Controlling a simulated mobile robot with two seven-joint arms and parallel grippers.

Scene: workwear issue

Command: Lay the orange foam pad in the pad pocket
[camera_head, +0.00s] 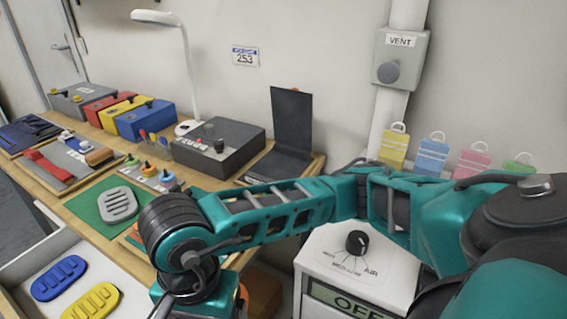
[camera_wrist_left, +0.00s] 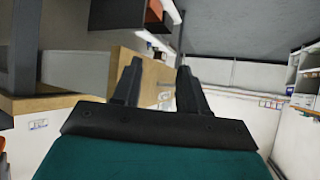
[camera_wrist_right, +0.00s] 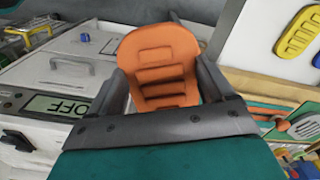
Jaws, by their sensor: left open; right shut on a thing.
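The orange foam pad (camera_wrist_right: 160,62), with a rounded end and cross ridges, is between the fingers of my right gripper (camera_wrist_right: 162,85), which is shut on it. In the head view my right arm reaches across, and its gripper is hidden at the lower edge. The pad pocket cannot be made out for certain. A green mat (camera_head: 88,207) bears a grey slotted pad (camera_head: 118,204), and an orange piece (camera_head: 130,238) beside it is partly hidden by my arm. My left gripper (camera_wrist_left: 157,82) is open and empty, away from the bench.
A white tray (camera_head: 22,268) at front left holds a blue pad (camera_head: 59,278) and a yellow pad (camera_head: 92,302). Coloured boxes, a lamp and a grey device (camera_head: 220,148) stand on the bench. A white cabinet with a dial (camera_head: 356,243) stands at right.

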